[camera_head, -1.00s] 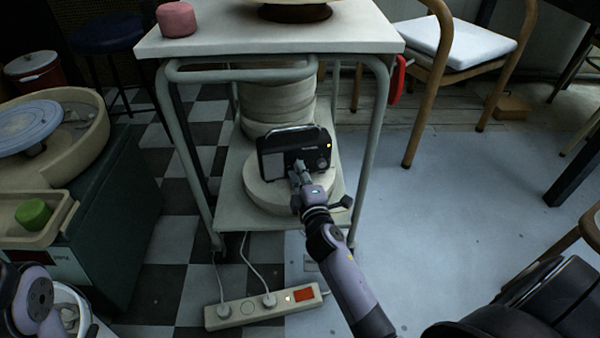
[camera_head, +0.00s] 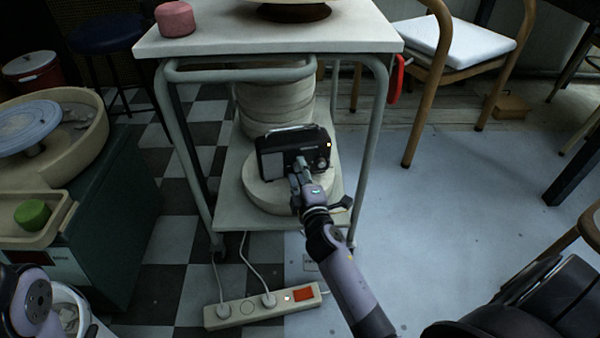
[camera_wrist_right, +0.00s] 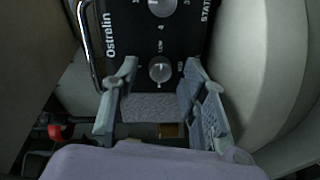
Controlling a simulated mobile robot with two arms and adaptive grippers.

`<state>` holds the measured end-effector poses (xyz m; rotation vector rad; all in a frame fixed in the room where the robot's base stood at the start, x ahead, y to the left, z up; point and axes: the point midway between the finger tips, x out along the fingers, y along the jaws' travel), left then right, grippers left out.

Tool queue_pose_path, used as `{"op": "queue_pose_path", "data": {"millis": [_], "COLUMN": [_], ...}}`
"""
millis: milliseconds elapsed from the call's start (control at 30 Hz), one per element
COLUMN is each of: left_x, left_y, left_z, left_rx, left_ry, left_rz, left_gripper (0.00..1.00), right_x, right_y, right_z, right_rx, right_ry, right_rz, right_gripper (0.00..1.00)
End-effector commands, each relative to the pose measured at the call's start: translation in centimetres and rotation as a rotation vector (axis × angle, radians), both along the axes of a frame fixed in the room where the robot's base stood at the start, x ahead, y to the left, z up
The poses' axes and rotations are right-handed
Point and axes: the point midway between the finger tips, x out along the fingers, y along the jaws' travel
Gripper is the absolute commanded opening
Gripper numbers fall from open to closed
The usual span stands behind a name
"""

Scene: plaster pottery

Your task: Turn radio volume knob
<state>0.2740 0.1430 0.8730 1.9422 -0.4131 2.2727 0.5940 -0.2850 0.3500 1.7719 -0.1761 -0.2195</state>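The black radio (camera_head: 275,161) with a silver handle stands on a round pale slab (camera_head: 258,192) on the cart's lower shelf. Its silver round knob shows in the head view (camera_head: 321,162). In the right wrist view the radio face (camera_wrist_right: 125,55) has a knob (camera_wrist_right: 160,71) by the words LOW and MED, and another knob (camera_wrist_right: 161,7) at the top edge. My right gripper (camera_head: 301,169) is at the radio's front. In the wrist view its fingers (camera_wrist_right: 160,74) are apart, with the lower knob between the tips. I cannot tell whether they touch it. My left gripper is out of the head view.
The cart's top (camera_head: 345,35) overhangs the radio, and its legs (camera_head: 373,145) stand on both sides. Stacked pale round pieces (camera_head: 275,105) are behind the radio. A power strip (camera_head: 262,306) lies on the floor in front. The floor to the right (camera_head: 450,210) is clear.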

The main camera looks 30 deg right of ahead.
Motion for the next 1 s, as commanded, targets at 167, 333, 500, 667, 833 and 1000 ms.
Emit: {"op": "queue_pose_path", "data": {"millis": [167,333,500,667,833,1000], "left_x": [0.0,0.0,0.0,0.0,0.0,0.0], "left_y": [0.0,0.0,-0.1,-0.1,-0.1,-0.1], "left_z": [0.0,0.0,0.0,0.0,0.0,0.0], "left_rx": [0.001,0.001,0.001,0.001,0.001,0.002], "left_ry": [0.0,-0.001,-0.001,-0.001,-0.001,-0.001], "left_rz": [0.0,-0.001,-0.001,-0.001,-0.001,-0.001], "left_gripper": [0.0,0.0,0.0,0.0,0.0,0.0], "right_x": [-2.4,-5.2,-6.8,-7.2,-7.1,-7.1], "right_y": [0.6,1.3,1.6,1.7,1.7,1.7], "right_z": [0.0,0.1,0.2,0.3,0.3,0.3], "right_rx": [0.001,0.002,0.001,0.0,0.0,0.0], "right_ry": [0.003,0.004,0.002,0.001,0.001,0.001], "right_rz": [0.0,0.0,-0.002,-0.001,-0.001,-0.001], "right_gripper": [0.4,0.4,0.4,0.4,0.4,0.4]}}
